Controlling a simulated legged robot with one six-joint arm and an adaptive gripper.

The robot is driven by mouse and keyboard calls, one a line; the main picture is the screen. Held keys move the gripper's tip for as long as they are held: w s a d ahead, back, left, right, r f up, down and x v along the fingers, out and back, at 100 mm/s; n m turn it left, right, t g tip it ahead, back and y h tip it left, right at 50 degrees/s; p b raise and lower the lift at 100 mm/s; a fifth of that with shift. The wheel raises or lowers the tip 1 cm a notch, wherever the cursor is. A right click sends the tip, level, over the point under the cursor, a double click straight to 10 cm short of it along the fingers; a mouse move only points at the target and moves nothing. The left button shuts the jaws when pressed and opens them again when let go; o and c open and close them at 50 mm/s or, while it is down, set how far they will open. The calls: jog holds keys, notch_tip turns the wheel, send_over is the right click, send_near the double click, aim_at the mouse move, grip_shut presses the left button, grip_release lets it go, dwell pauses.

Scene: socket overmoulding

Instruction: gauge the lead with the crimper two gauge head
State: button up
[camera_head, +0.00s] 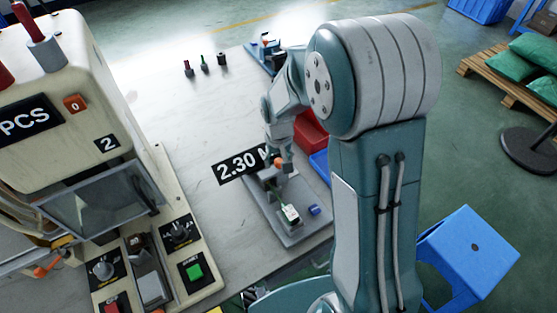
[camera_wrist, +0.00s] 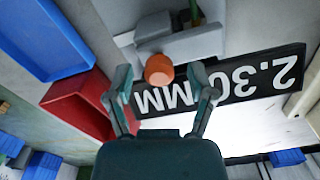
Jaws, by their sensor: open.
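The gauge head (camera_head: 262,187) is a grey fixture on the table with a black "2.30 MM" display (camera_head: 240,165) behind it. The display also shows upside down in the wrist view (camera_wrist: 232,84). An orange knob (camera_wrist: 159,70) tops the fixture. My gripper (camera_wrist: 160,76) is open, one finger on each side of the knob; I cannot tell whether either touches it. In the head view my gripper (camera_head: 281,157) is small and partly merged with the fixture. A green piece with a white end (camera_head: 291,213), possibly the lead, lies on the fixture's base.
A cream machine (camera_head: 75,110) marked "2" and "PCS" stands at left, with knobs and a green button. A red bin (camera_head: 311,130) and blue bin (camera_head: 320,165) sit just right of the gauge. Several small coloured pieces (camera_head: 205,62) stand at the table's back; the table's middle is clear.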

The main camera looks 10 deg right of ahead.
jog(key=shift+f, duration=0.25)
jog(key=shift+c, duration=0.3)
grip_shut()
jog(key=shift+w+d, duration=0.2)
jog(key=shift+d, duration=0.55)
jog(key=shift+w+d, duration=0.25)
jog(key=shift+d, duration=0.45)
jog(key=shift+w+d, duration=0.2)
jog(key=shift+d, duration=0.55)
jog(key=shift+o, duration=0.3)
grip_release()
jog(key=shift+d, duration=0.2)
